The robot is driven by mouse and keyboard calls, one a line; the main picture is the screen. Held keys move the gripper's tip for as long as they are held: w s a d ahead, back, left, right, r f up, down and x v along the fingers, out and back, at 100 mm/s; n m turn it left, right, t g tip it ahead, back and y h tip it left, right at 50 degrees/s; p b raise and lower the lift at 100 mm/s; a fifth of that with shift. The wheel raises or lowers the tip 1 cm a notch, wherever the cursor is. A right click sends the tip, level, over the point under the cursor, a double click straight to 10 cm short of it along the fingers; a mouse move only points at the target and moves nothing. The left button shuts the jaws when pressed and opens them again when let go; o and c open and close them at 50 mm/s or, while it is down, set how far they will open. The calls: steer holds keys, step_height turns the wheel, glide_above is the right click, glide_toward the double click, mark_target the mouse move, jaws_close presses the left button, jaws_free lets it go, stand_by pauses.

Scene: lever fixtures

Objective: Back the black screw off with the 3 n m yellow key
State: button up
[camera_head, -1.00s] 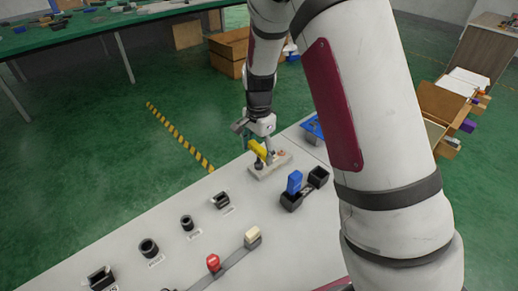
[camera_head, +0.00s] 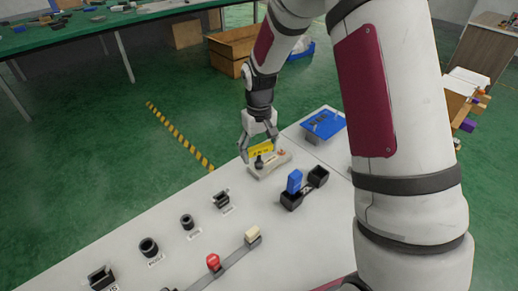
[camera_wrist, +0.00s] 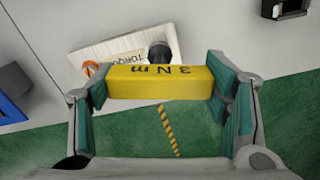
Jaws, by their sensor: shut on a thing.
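My gripper (camera_head: 261,147) is shut on the yellow key (camera_wrist: 160,83), a bar marked "3 N m". In the wrist view the key lies crosswise between the two green finger pads. In the head view the yellow key (camera_head: 262,151) shows between the fingers, low over a pale torque plate (camera_head: 270,169). The black screw (camera_head: 259,162) stands on this plate; in the wrist view its dark round top (camera_wrist: 160,51) shows just past the key's edge. I cannot tell whether key and screw touch. The key's underside is hidden.
The pale bench holds a blue block (camera_head: 295,181) in a black holder, a red knob (camera_head: 213,262), a cream block (camera_head: 252,235) and several black sockets along the left edge. A blue tray (camera_head: 324,124) lies beyond the plate. Green floor is open to the left.

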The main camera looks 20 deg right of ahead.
steer(key=shift+r+p, duration=1)
steer(key=shift+r, duration=1.55)
